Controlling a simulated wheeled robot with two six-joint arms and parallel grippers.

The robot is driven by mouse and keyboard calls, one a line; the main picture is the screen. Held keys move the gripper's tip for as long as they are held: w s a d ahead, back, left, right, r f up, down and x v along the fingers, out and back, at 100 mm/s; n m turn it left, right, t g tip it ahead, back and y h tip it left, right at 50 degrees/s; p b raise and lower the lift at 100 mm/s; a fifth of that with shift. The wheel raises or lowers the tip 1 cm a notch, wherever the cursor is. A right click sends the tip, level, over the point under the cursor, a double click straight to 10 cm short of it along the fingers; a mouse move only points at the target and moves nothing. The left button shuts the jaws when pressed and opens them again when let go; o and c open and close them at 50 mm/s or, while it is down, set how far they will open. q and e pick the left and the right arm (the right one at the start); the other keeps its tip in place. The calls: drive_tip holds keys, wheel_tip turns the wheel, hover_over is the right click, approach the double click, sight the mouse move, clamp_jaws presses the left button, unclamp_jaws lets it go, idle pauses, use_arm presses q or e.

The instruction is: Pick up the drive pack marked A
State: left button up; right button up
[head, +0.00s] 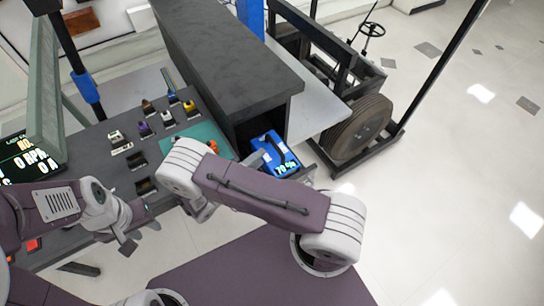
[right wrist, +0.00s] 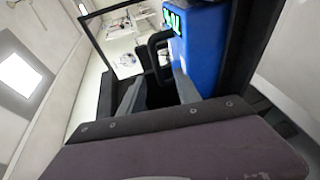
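A blue drive pack (head: 283,163) with a black handle (head: 271,147) and a lit "70%" readout sits at the open front of a dark cabinet. I cannot read a letter on it. In the right wrist view the blue pack (right wrist: 203,45) and its black handle (right wrist: 156,55) are close ahead. My right gripper (right wrist: 158,92) has its grey fingers apart, close to the handle; I cannot tell whether they touch it. In the head view my right arm largely hides this gripper. My left gripper (head: 138,236) is open and empty at the lower left, away from the pack.
The dark cabinet (head: 225,55) stands behind the pack. Left of it, a dark bench (head: 105,175) holds several small coloured parts and a teal mat (head: 207,133). A wheeled frame with a brown tyre (head: 357,130) stands to the right. The floor (head: 450,190) at right is clear.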

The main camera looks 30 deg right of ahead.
sight(271, 156)
drive_tip(key=x, duration=0.3)
drive_tip(key=p+x, duration=0.1)
drive_tip(key=x, duration=0.2)
drive_tip(key=shift+d+r, duration=0.15)
drive_tip(key=shift+d, duration=0.3)
drive_tip(key=shift+s+a+r, duration=0.1)
clamp_jaws()
idle(0.8)
